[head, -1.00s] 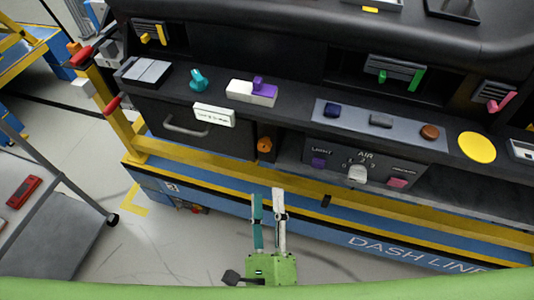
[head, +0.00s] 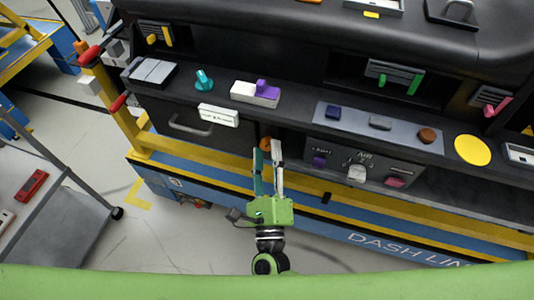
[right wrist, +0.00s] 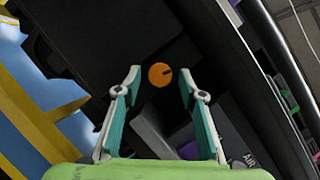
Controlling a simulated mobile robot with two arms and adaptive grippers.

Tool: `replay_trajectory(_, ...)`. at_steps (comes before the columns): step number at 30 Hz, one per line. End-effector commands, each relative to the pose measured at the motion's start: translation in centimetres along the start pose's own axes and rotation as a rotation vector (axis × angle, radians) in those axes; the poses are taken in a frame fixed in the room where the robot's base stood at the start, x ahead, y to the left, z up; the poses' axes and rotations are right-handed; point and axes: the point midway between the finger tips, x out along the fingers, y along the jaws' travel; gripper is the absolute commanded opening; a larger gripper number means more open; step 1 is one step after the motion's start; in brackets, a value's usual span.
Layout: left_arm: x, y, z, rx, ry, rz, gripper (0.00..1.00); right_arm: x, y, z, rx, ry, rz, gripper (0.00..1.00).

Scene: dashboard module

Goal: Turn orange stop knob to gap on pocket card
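The orange stop knob (head: 265,143) sits in a dark recess below the dashboard ledge. It is partly hidden behind my right gripper's fingertips in the head view. In the right wrist view the knob (right wrist: 160,75) is round, with a dark mark running from near its middle towards the right. My right gripper (head: 267,153) is open and empty, pointing at the knob. In the right wrist view its fingertips (right wrist: 159,78) stand apart on either side of the knob; I cannot tell whether they touch it. My left gripper is out of view.
The AIR panel (head: 345,174) with its white knob (head: 356,174) lies right of the stop knob. A drawer handle (head: 190,128) is to the left. A yellow rail (head: 350,199) runs below. A teal knob (head: 204,80) stands on the ledge.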

Motion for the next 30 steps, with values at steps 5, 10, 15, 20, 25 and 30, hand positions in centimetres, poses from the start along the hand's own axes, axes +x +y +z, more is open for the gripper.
replay_trajectory(5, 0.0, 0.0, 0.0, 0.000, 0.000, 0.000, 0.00, 0.0, 0.0, 0.0, 0.000, 0.000, 0.000, 0.01)
replay_trajectory(10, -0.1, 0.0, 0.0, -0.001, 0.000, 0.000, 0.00, 0.0, 0.0, 0.0, -0.005, 0.000, 0.002, 0.01)
replay_trajectory(15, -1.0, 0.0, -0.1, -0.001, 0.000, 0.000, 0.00, 0.0, -0.3, 0.1, -0.040, 0.002, 0.018, 0.01)
replay_trajectory(20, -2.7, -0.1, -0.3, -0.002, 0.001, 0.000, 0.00, 0.1, -0.6, 0.3, -0.118, 0.005, 0.053, 0.01)
replay_trajectory(25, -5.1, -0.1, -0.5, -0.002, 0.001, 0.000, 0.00, 0.1, -0.9, 0.5, -0.237, 0.011, 0.110, 0.01)
replay_trajectory(30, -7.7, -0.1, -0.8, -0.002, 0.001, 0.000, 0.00, 0.1, -1.1, 0.6, -0.371, 0.015, 0.171, 0.01)
